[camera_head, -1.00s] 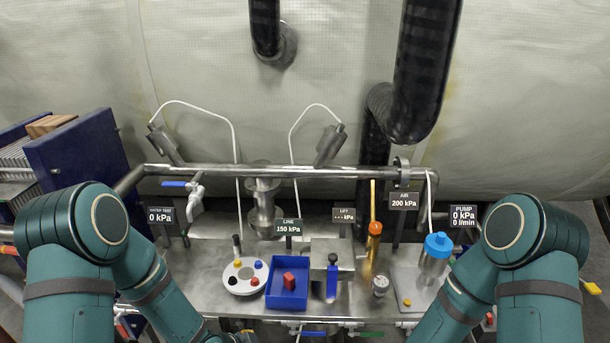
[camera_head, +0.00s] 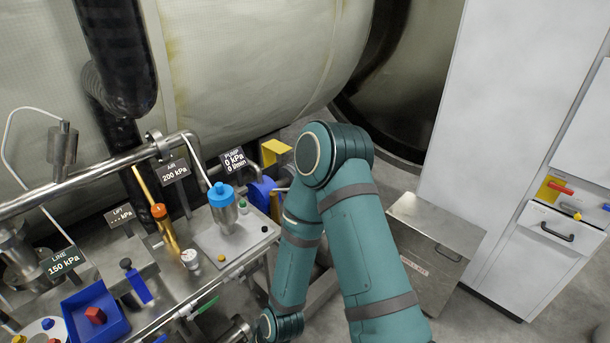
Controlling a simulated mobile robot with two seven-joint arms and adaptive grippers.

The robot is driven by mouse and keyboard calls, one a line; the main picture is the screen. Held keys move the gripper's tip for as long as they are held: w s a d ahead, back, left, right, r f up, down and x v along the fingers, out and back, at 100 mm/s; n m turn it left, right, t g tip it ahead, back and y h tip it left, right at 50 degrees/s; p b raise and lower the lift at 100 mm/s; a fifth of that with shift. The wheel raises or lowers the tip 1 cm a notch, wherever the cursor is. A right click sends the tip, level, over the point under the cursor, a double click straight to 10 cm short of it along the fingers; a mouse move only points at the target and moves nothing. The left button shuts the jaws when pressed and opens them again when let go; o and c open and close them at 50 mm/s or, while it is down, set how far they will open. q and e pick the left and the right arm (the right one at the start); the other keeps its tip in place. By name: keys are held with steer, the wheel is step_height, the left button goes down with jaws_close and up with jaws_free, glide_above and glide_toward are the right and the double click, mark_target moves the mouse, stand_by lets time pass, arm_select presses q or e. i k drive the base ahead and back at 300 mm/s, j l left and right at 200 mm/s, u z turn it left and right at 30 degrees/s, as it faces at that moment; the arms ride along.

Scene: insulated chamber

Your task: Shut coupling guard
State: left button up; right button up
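A yellow bent plate (camera_head: 275,151), which looks like the coupling guard, stands up behind the blue pump body (camera_head: 262,194) beyond the right end of the bench. More yellow shows lower down beside the pump, partly behind my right arm. I cannot tell clearly whether the guard is open or shut. My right arm crosses the middle of the view and bends down to the bottom edge; its gripper is out of view. My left arm and gripper are out of view.
The steel bench (camera_head: 207,280) at left carries a blue tray (camera_head: 70,308), a blue-capped cylinder (camera_head: 223,215) and a pipe rail (camera_head: 100,172). A metal box (camera_head: 430,240) stands on the floor right of my arm. A white cabinet (camera_head: 490,130) stands at far right.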

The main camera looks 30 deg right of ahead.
mark_target(275, 157)
steer(key=z, duration=0.95)
